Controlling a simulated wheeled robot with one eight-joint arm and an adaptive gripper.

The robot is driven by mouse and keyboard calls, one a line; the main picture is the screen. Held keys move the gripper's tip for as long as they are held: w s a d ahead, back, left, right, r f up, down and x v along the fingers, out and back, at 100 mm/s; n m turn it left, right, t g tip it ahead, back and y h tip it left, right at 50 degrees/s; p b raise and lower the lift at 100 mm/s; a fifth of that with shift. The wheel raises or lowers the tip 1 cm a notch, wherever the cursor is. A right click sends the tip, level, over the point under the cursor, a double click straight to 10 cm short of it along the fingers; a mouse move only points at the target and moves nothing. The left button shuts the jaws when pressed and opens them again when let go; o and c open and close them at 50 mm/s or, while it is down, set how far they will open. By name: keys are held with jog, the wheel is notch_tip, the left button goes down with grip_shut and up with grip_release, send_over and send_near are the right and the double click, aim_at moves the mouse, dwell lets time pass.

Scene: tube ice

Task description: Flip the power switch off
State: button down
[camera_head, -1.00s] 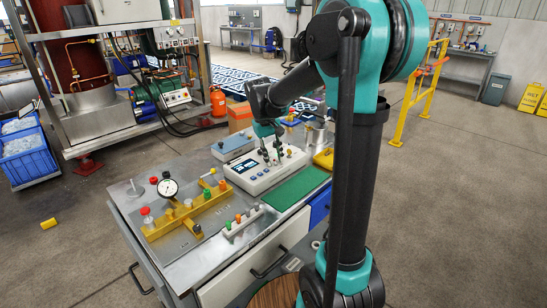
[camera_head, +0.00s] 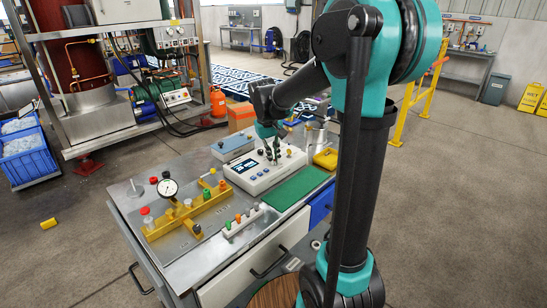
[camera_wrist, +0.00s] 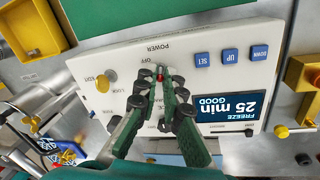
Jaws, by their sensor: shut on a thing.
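The white control box (camera_head: 256,183) stands on the workbench in the head view. In the wrist view the box (camera_wrist: 190,43) appears upside down, with POWER and OFF printed near the fingertips. The power switch (camera_wrist: 160,72) is a small lever with a red tip, mostly hidden between the fingers. My gripper (camera_wrist: 161,79) is shut on it, with the dark green fingers reaching over the panel. The gripper (camera_head: 272,158) also shows above the box in the head view. The lit display (camera_wrist: 230,106) reads FREEZE, 25 min, GOOD.
A green mat (camera_head: 297,187), a yellow fixture with a dial gauge (camera_head: 168,188) and a yellow tray (camera_head: 326,158) lie around the box.

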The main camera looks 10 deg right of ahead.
jog(key=shift+s+d+t+y, duration=0.2)
jog(key=shift+s+t+y, duration=0.1)
jog(key=shift+t+y, duration=0.55)
jog(key=shift+s+d+t+y, duration=0.25)
jog(key=shift+t+y, duration=0.3)
jog(key=shift+t, duration=0.5)
jog(key=c, duration=1.6)
grip_release()
jog(key=shift+c, duration=0.2)
jog(key=v, duration=1.2)
jog(key=shift+s, duration=0.2)
jog(key=shift+d+f, duration=0.1)
